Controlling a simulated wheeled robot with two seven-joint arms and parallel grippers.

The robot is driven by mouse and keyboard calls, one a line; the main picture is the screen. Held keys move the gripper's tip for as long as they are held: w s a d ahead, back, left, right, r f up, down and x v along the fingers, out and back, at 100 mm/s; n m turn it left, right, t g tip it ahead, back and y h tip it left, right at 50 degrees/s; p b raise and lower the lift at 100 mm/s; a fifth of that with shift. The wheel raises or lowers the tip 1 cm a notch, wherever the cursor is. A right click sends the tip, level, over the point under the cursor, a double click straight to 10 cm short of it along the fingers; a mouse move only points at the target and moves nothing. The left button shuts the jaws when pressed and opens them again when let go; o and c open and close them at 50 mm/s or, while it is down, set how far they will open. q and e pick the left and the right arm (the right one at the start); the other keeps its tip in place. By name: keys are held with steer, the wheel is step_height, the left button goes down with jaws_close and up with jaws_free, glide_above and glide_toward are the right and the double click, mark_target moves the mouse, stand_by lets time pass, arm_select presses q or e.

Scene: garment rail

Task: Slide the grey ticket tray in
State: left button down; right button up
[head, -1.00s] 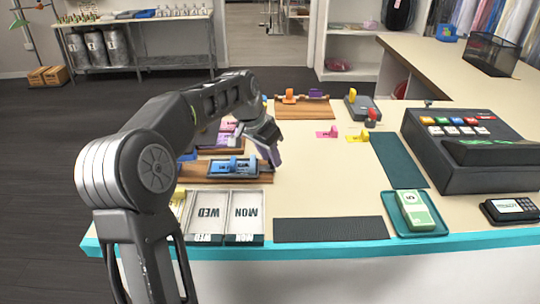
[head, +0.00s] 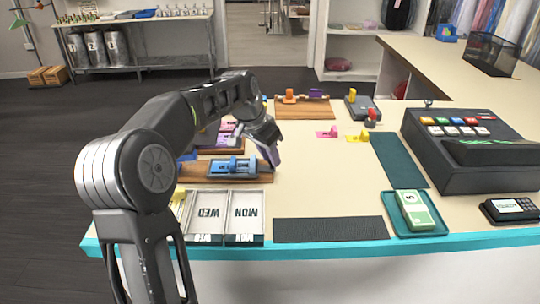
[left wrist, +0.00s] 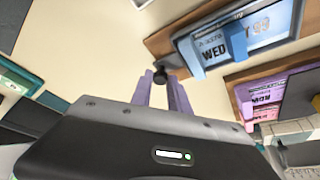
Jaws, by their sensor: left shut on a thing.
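The grey ticket tray (head: 216,175) carries blue tickets and lies on a brown wooden board (head: 190,174), left of the middle of the counter. In the left wrist view the tray (left wrist: 192,58) shows at the upper right with a blue "WED" ticket on it. A small dark knob (left wrist: 162,74) stands out on the tray's near side. My left gripper (head: 273,158) is at the tray's right end; its purple fingers (left wrist: 162,82) are shut on the knob. In the head view the gripper hides the knob. My right gripper is not in view.
A tray of cards marked MON and WED (head: 226,238) stands at the counter's front edge, with a dark mat (head: 330,229) to its right. A cash register (head: 465,150) is at the right. Other wooden boards (head: 305,109) lie behind. The counter's middle is clear.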

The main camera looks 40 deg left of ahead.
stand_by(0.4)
arm_select(q)
steer(key=s+a, duration=0.1)
steer(key=a, duration=0.1)
steer(key=s+a, duration=0.3)
steer(key=a, duration=0.1)
steer(key=shift+s, duration=0.2)
steer(key=c, duration=1.3)
jaws_free()
steer(key=shift+s, duration=0.1)
steer(key=v, duration=0.7)
steer(key=shift+s+r, duration=0.15)
steer(key=shift+r, duration=0.2)
